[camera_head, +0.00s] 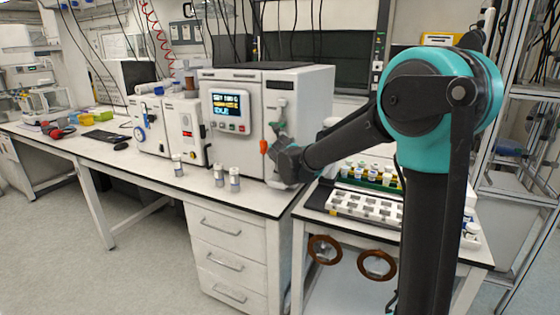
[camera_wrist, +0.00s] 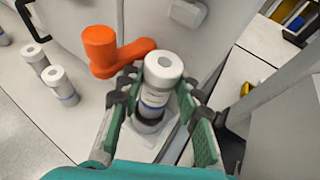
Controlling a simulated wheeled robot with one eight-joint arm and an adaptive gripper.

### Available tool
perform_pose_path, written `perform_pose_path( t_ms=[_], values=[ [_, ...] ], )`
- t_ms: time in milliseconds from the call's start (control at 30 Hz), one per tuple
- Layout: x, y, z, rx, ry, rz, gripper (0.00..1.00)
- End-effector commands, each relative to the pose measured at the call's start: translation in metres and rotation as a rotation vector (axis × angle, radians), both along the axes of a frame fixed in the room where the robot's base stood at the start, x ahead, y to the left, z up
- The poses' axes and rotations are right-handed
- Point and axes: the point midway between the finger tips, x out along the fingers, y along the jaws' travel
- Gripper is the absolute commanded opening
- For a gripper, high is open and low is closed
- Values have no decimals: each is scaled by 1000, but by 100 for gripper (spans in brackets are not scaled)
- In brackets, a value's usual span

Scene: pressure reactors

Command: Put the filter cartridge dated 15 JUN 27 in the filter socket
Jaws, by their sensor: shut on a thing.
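My gripper (camera_wrist: 160,88) is shut on a white filter cartridge (camera_wrist: 161,70) with a round top and a printed band; the date is too small to read. The cartridge is roughly upright between the green fingers. Its lower end is at a dark ring on a pale base (camera_wrist: 139,139), which looks like the filter socket; I cannot tell whether it is inside or just above. In the head view my gripper (camera_head: 279,146) is at the front of the white machine (camera_head: 300,110), and the held cartridge is hard to make out. Other similar cartridges (camera_wrist: 61,85) stand on the bench.
An orange lever (camera_wrist: 112,50) is close to the left finger; it also shows in the head view (camera_head: 263,147). Three cartridges (camera_head: 219,176) stand near the bench's front edge. A lower side table with a white rack (camera_head: 365,208) and vials (camera_head: 360,172) is at the right.

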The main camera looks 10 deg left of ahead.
Motion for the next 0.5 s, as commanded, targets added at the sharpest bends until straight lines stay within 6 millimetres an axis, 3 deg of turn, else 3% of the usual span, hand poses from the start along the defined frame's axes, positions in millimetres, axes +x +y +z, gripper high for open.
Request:
perform_pose_path(
  t_ms=[200,500],
  values=[
    [-2,0,-30,0,0,1,0],
    [-2,0,-33,0,0,1,0]
  ],
)
